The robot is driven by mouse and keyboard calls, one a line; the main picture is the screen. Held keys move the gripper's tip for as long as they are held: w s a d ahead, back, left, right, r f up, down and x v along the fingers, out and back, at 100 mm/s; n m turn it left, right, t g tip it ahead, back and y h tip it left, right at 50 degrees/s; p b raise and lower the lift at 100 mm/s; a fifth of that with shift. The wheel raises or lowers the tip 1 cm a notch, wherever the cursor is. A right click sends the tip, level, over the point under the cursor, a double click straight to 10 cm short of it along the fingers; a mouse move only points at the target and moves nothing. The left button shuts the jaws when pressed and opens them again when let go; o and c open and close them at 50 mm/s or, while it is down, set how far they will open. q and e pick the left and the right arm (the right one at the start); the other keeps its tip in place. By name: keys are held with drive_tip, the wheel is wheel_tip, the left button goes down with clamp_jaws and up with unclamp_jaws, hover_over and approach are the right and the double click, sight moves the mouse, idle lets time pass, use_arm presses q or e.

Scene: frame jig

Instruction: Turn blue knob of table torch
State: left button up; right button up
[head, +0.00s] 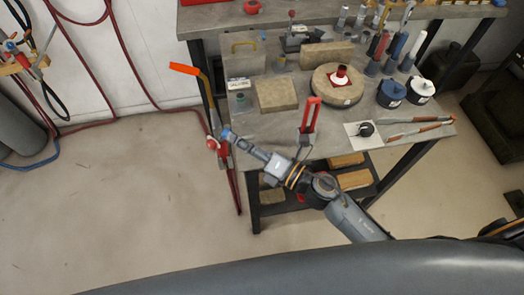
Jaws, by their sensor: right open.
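My right arm reaches in from the lower right, and my right gripper (236,140) is open at the blue knob. The fingertips and knob overlap in this view, so I cannot tell whether they touch. My left gripper is not in view.
The workbench (262,125) carries a wooden block (277,94), a round wooden disc (338,86), an upright red tool (310,116), and blue (391,93) and white (420,90) pots. Red hoses (125,60) hang along the left wall. The floor left of the bench is clear.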

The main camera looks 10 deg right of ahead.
drive_tip(key=v, duration=1)
drive_tip(key=shift+r, duration=0.1)
